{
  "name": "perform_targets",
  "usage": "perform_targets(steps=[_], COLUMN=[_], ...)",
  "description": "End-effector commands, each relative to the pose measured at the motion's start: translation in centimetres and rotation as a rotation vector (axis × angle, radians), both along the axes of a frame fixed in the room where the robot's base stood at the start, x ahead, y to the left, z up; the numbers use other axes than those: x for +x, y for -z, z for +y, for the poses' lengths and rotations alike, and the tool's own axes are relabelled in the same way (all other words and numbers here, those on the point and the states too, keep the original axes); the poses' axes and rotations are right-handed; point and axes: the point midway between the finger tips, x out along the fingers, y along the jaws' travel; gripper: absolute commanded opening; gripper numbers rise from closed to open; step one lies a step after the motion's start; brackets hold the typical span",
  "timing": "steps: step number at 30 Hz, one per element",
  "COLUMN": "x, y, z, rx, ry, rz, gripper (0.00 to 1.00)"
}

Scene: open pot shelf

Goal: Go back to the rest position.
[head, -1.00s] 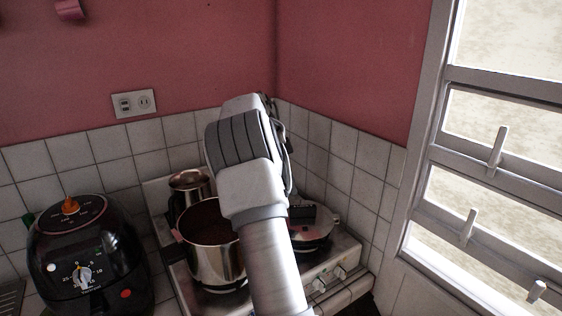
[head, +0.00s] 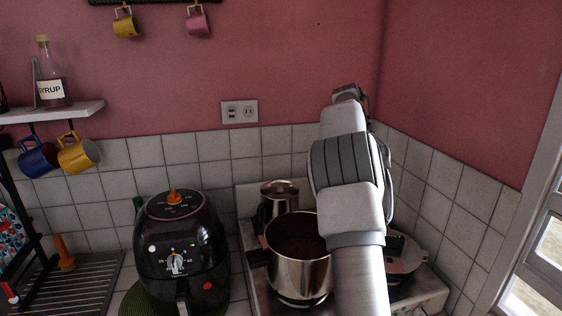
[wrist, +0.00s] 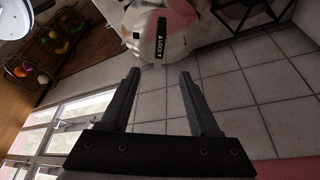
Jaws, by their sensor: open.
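My gripper (wrist: 159,74) is open and empty in the wrist view, its two dark fingers apart with nothing between them. In the head view my arm rises over the stove toward the pink wall, and its jaws cannot be made out there.
A smaller pot (head: 279,203) stands at the stove's back. A black air fryer (head: 181,258) is left of the stove. A shelf (head: 60,112) holds a syrup bottle (head: 52,82), with mugs hanging below. The wrist view shows grey tiles (wrist: 230,95) and fruit baskets (wrist: 60,38).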

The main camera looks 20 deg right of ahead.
Motion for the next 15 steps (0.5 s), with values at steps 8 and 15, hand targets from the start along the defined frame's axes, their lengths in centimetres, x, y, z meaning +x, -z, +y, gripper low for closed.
perform_targets(steps=[8,15], x=[-0.5,-2.4], y=[-1.1,-3.7], z=[1.3,5.6], rx=[0.035,0.127], ry=[-0.075,-0.340], rz=[-0.017,-0.063], gripper=[0.62,0.62])
